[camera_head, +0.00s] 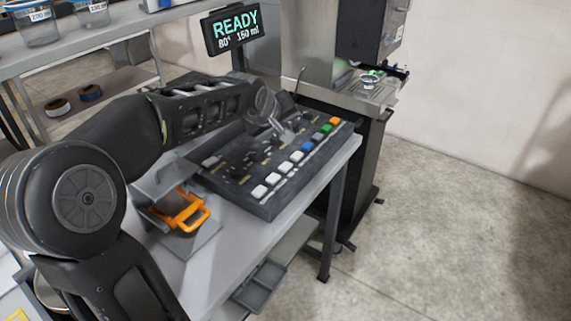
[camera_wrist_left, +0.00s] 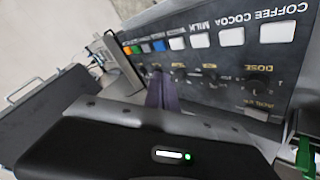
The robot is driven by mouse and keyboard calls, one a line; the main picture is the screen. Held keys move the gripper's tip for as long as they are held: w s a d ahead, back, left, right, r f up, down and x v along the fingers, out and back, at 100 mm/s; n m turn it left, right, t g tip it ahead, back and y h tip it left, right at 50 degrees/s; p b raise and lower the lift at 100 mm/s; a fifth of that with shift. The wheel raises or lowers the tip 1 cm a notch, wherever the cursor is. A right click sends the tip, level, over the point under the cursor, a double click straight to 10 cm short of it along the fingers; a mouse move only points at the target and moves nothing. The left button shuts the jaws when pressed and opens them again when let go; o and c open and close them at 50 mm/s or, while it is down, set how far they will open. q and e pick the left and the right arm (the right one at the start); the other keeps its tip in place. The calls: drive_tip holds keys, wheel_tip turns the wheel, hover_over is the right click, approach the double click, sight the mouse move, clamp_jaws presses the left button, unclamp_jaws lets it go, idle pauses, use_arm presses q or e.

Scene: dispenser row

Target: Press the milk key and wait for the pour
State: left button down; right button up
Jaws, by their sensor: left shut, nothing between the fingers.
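The dark key panel (camera_head: 275,205) lies on the table with a row of keys. The milk key (camera_wrist_left: 200,40) is a white key under the word MILK in the left wrist view, third from the coffee end; it also shows in the head view (camera_head: 285,167). My left gripper (camera_head: 286,134) is shut and empty, over the panel's dial area behind the keys. In the left wrist view the gripper's fingers (camera_wrist_left: 161,90) are apart from the milk key. The display (camera_head: 235,29) reads READY, 80°, 150 ml. A small cup (camera_head: 369,80) stands on the dispenser's drip tray (camera_head: 378,94).
White cocoa (camera_wrist_left: 231,36) and coffee (camera_wrist_left: 277,32) keys sit beside the milk key; a blue key (camera_head: 307,145) is further along. An orange-handled item (camera_head: 185,211) stands on the table left of the panel. Shelves with containers (camera_head: 38,24) are at the upper left.

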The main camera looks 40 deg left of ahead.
use_arm(q)
drive_tip(key=shift+f, duration=0.1)
idle(0.3)
drive_tip(key=b, duration=0.6)
hover_over(284, 168)
wheel_tip(284, 168, down, 8)
drive_tip(key=shift+r, duration=0.25)
drive_tip(key=shift+f, duration=0.55)
drive_tip(key=shift+f+b, duration=0.1)
drive_tip(key=shift+b, duration=0.3)
idle(0.8)
drive_tip(key=shift+f+b, duration=0.3)
drive_tip(key=shift+b, duration=0.1)
drive_tip(key=shift+f+b, duration=0.5)
idle(0.8)
drive_tip(key=shift+r, duration=0.15)
drive_tip(key=shift+r+p, duration=0.5)
drive_tip(key=shift+r, duration=0.25)
drive_tip(key=shift+r, duration=0.1)
